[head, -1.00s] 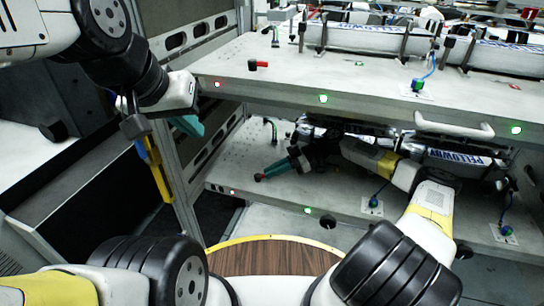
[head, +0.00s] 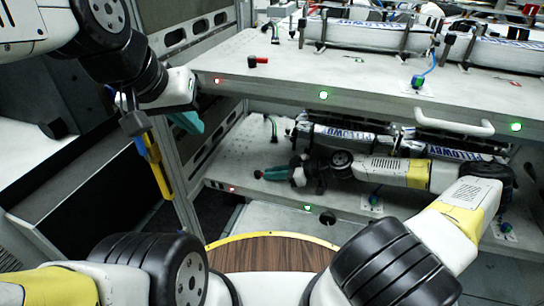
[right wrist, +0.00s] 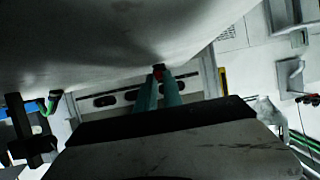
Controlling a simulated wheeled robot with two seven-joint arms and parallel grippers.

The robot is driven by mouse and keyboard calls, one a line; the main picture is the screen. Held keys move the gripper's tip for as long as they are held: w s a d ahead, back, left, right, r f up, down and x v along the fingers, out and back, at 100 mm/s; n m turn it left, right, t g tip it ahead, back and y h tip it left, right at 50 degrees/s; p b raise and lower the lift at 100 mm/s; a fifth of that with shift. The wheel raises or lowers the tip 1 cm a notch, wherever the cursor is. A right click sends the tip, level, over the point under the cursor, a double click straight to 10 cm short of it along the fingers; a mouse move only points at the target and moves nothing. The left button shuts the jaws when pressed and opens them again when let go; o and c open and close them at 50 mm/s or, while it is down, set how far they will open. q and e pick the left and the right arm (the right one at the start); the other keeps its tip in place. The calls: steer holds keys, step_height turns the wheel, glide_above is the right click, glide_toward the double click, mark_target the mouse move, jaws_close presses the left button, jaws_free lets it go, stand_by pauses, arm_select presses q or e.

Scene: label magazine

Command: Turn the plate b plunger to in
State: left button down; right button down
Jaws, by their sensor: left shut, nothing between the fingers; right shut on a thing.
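A small plunger with a dark red knob (head: 258,174) stands near the left front of the lower plate (head: 225,172). My right gripper (head: 268,174), with teal fingers, reaches in from the right over the lower plate and is shut on this knob. My left gripper (head: 194,124) is shut and empty, left of the plates and away from the plunger. A similar red and black plunger (head: 258,62) lies on the upper plate (head: 290,75).
The upper plate overhangs the lower one, with my right forearm between them. Wrapped long packs (head: 335,135) lie behind my right wrist. A red lamp (head: 233,189) and a green lamp (head: 307,207) glow on the lower plate's front edge. A handle (head: 455,122) juts from the upper plate.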

stand_by(0.3)
steer(key=c, duration=1.5)
jaws_free()
steer(key=shift+v, duration=3.85)
steer(key=shift+s, duration=0.2)
